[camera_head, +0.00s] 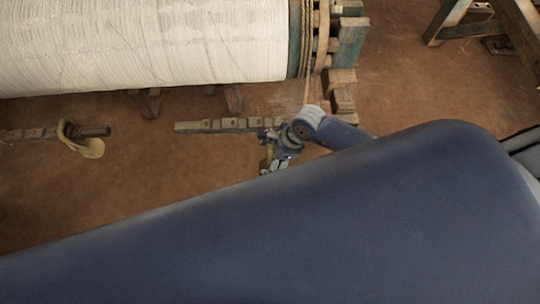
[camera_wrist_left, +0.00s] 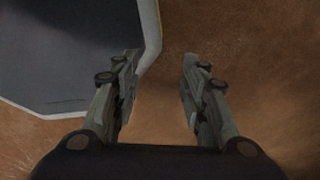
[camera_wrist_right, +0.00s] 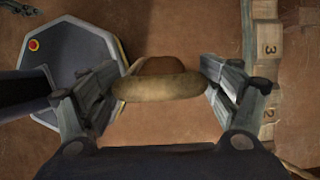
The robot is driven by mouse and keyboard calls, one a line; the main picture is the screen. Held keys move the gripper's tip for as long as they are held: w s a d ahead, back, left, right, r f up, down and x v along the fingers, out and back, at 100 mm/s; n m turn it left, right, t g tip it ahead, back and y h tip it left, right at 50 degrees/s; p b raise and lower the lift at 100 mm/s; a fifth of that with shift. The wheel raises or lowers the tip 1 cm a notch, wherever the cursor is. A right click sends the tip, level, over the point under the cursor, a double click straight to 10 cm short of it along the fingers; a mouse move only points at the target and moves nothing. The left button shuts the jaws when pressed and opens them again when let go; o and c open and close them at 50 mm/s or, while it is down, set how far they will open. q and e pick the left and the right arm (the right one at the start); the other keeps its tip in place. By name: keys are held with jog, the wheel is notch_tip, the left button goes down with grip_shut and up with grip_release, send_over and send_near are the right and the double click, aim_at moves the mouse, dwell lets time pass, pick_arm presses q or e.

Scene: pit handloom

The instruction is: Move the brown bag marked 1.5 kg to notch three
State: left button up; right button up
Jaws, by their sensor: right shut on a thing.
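My right gripper (camera_wrist_right: 160,88) is shut on a thick tan band, and the brown bag (camera_wrist_right: 172,66) shows just behind it. No 1.5 kg mark can be read. A notched wooden bar (camera_wrist_right: 266,80) runs along the right of the right wrist view, apart from the bag, with blocks marked 3 (camera_wrist_right: 269,48) and 2 (camera_wrist_right: 266,112). In the head view the bar (camera_head: 220,126) lies left of my right gripper (camera_head: 274,168), where the bag is hard to make out. My left gripper (camera_wrist_left: 158,85) is open and empty over the brown floor.
A large roll of white warp (camera_head: 150,40) fills the upper left of the head view, with a rope (camera_head: 308,50) at its right end. Bare earth floor lies between.

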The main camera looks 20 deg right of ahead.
jog(key=shift+w+d, duration=0.15)
jog(key=shift+w, duration=0.6)
jog(key=shift+w+d+b, duration=0.25)
jog(key=shift+w+b, duration=0.4)
jog(key=shift+w, duration=0.15)
jog(key=shift+c, duration=0.2)
jog(key=shift+w+f, duration=0.1)
jog(key=shift+w, duration=0.2)
jog(key=shift+w+d+b, duration=0.55)
jog(key=shift+w+b, duration=0.6)
jog(key=shift+w, duration=0.6)
jog(key=b, duration=0.4)
send_over(264, 122)
jog(key=d, duration=0.1)
jog(key=shift+d+f, duration=0.15)
jog(key=shift+f, duration=0.1)
pick_arm(q)
notch_tip(264, 122, down, 10)
jog(key=w+b, duration=0.1)
jog(key=b, duration=0.1)
jog(key=shift+w+d, duration=0.25)
jog(key=shift+d, duration=0.05)
pick_arm(e)
jog(key=shift+s+f, duration=0.15)
jog(key=shift+f, duration=0.95)
pick_arm(q)
jog(key=shift+f+b, duration=0.3)
jog(key=shift+b, duration=0.15)
pick_arm(e)
jog(key=shift+f, duration=0.3)
